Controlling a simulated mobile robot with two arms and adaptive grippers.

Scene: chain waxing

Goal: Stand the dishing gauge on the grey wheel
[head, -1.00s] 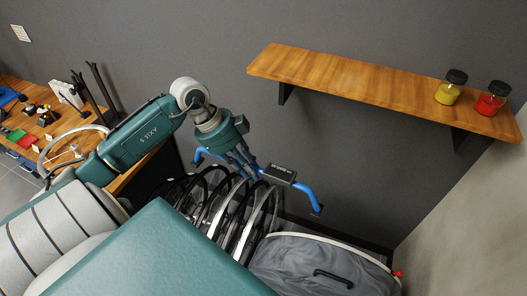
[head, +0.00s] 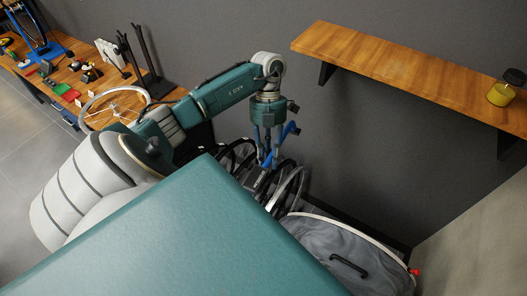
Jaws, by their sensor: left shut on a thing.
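The blue dishing gauge (head: 291,130) is in my left gripper (head: 267,158). The gripper points down and is shut on the gauge, above a row of upright wheels. The gauge is turned so that it runs away from the camera, and the fingers hide part of it. A grey-rimmed wheel (head: 87,111) rests on the wooden workbench at the left, well apart from the gripper. Whether the light rim (head: 291,183) in the row is also a grey wheel, I cannot tell. My right gripper is not in view.
Black-rimmed wheels (head: 237,148) stand close below the gauge. A grey bin (head: 330,245) with a black handle is to their right. A wooden shelf (head: 400,75) with a yellow jar (head: 502,93) is on the wall. Small tools crowd the workbench (head: 72,80).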

